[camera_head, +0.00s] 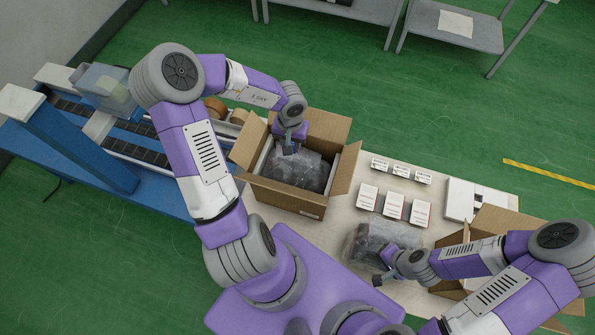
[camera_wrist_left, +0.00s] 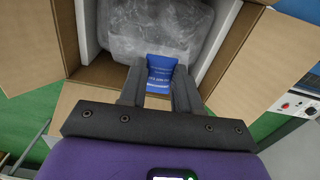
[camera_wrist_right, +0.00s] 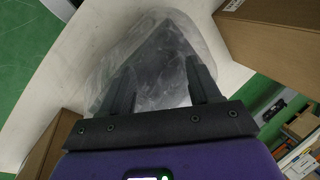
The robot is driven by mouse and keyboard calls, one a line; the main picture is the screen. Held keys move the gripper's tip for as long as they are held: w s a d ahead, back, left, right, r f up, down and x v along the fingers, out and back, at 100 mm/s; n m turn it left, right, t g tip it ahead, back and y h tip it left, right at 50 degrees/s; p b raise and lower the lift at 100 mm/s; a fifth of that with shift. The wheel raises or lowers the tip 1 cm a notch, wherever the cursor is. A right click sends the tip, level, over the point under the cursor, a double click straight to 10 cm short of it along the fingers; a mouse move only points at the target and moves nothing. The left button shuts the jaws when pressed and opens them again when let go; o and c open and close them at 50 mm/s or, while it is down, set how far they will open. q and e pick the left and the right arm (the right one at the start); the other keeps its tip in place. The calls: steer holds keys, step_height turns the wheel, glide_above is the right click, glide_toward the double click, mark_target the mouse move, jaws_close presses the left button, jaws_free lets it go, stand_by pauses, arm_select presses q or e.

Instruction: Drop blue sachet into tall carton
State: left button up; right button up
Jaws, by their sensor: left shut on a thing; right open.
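My left gripper (camera_head: 289,146) is over the open brown carton (camera_head: 290,198) in the middle of the table. In the left wrist view its fingers (camera_wrist_left: 160,88) are shut on a blue sachet (camera_wrist_left: 160,72) with white print. The carton holds a grey item in a clear bag (camera_head: 296,170) between white foam pieces, with the sachet above it. I cannot tell whether the sachet touches the bag. My right gripper (camera_head: 386,268) is open beside another bagged grey item (camera_head: 362,240) on the table; its fingers point at that bag in the right wrist view (camera_wrist_right: 160,88).
A second open carton (camera_head: 447,288) stands at the right, partly behind my right arm. Small white boxes (camera_head: 394,205) and a white tray (camera_head: 460,200) lie between the cartons. A blue conveyor (camera_head: 150,188) with tape rolls (camera_head: 216,109) runs at the left.

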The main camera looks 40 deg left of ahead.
arm_select(q)
steer(key=o, duration=1.1)
steer(key=shift+c, duration=0.2)
step_height(320, 180, up, 8)
steer(key=p, duration=0.4)
steer(key=shift+f, duration=0.15)
arm_select(e)
step_height(320, 180, up, 4)
steer(key=shift+r, duration=0.2)
arm_select(q)
steer(key=shift+f, duration=0.1)
arm_select(e)
steer(key=shift+s, duration=0.1)
